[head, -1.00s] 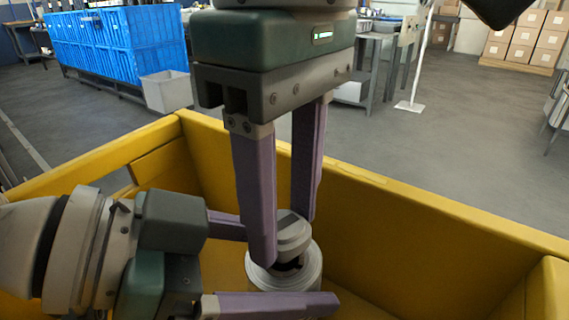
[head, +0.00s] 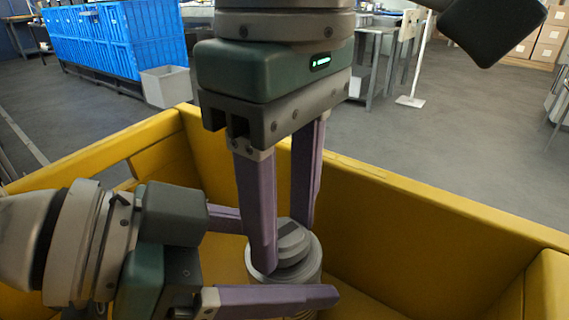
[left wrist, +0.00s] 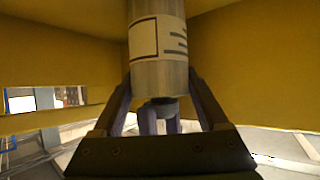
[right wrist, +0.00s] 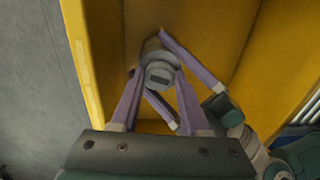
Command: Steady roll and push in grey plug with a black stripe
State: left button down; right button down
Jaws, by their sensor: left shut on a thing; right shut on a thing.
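The roll (head: 310,266) is a silver-grey cylinder standing upright in the yellow box; a label with dark lines shows on it in the left wrist view (left wrist: 158,40). My left gripper (head: 288,262) reaches in from the left, its purple fingers on either side of the roll, shut on it. The grey plug with a black stripe (head: 289,238) sits at the roll's top end, its striped face also seen in the right wrist view (right wrist: 158,77). My right gripper (head: 281,247) points down from above, shut on the plug. The plug still stands above the roll's rim; its lower part is hidden.
Yellow box walls (head: 430,215) surround the roll on the back and right. Free floor of the box lies to the right of the roll. Blue crates (head: 120,45), a small grey bin (head: 166,87) and a workbench stand well behind.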

dwell(0.3)
jog(key=shift+c, duration=1.6)
grip_release()
notch_tip(320, 180, up, 12)
pick_arm(q)
grip_release()
